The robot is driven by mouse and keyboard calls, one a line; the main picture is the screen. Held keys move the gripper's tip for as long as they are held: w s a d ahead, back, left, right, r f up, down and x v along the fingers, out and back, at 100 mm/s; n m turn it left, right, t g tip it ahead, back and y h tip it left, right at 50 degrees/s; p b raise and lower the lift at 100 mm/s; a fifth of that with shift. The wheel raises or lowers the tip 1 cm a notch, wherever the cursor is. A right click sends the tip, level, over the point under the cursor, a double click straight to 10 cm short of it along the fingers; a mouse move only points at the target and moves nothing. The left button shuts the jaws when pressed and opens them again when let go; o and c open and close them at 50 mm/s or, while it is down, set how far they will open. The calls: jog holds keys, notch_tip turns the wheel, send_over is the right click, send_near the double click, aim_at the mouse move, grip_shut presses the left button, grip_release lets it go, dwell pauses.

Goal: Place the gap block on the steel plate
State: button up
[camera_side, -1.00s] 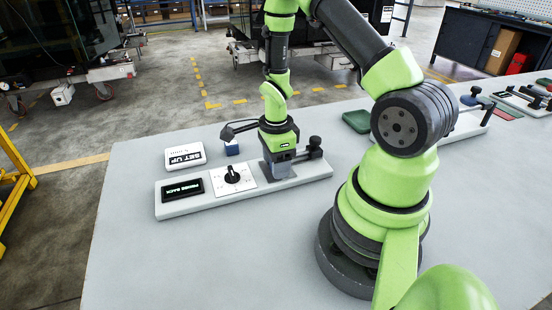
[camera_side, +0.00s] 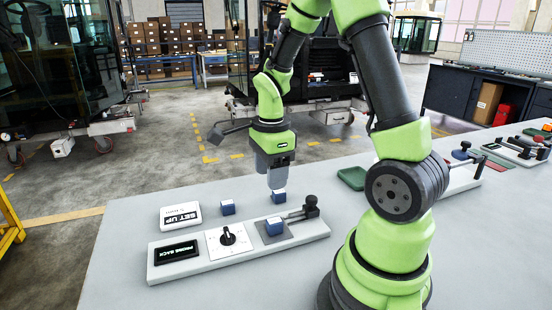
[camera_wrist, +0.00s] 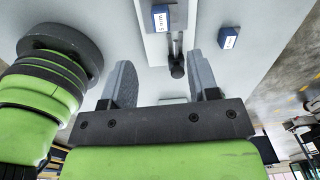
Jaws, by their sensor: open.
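A blue block with a pale top (camera_side: 274,227) sits on the grey steel plate (camera_side: 270,241) of the fixture; I take it for the gap block, but cannot read its label. In the wrist view a labelled blue block (camera_wrist: 160,18) lies at the edge of the dark plate (camera_wrist: 179,15). My gripper (camera_side: 278,184) is above and behind the plate, clear of that block. Its jaws (camera_wrist: 163,80) are apart in the wrist view. Another blue block (camera_side: 279,197) shows just below my fingertips in the side view; I cannot tell its distance from them.
A further blue block (camera_side: 228,208) stands on the table beside the SET UP sign (camera_side: 181,216). The fixture carries a black knob clamp (camera_side: 311,204), a dial (camera_side: 228,236) and a PROBE BACK display (camera_side: 176,252). A green tray (camera_side: 352,178) lies farther right.

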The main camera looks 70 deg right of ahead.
jog(key=s+a+r+n+t+y, duration=0.1)
jog(key=s+a+r+n+t, duration=0.2)
jog(key=a+r+n, duration=0.4)
jog(key=s+a+r+n+t+y, duration=0.1)
jog(key=s+a+r+n+t, duration=0.3)
jog(key=r+n, duration=0.4)
jog(key=s+a+n, duration=0.1)
jog(key=a+n, duration=0.1)
jog(key=n, duration=0.5)
jog(key=shift+s+a, duration=0.3)
jog(key=shift+a, duration=0.05)
jog(key=shift+r, duration=0.1)
dwell(0.8)
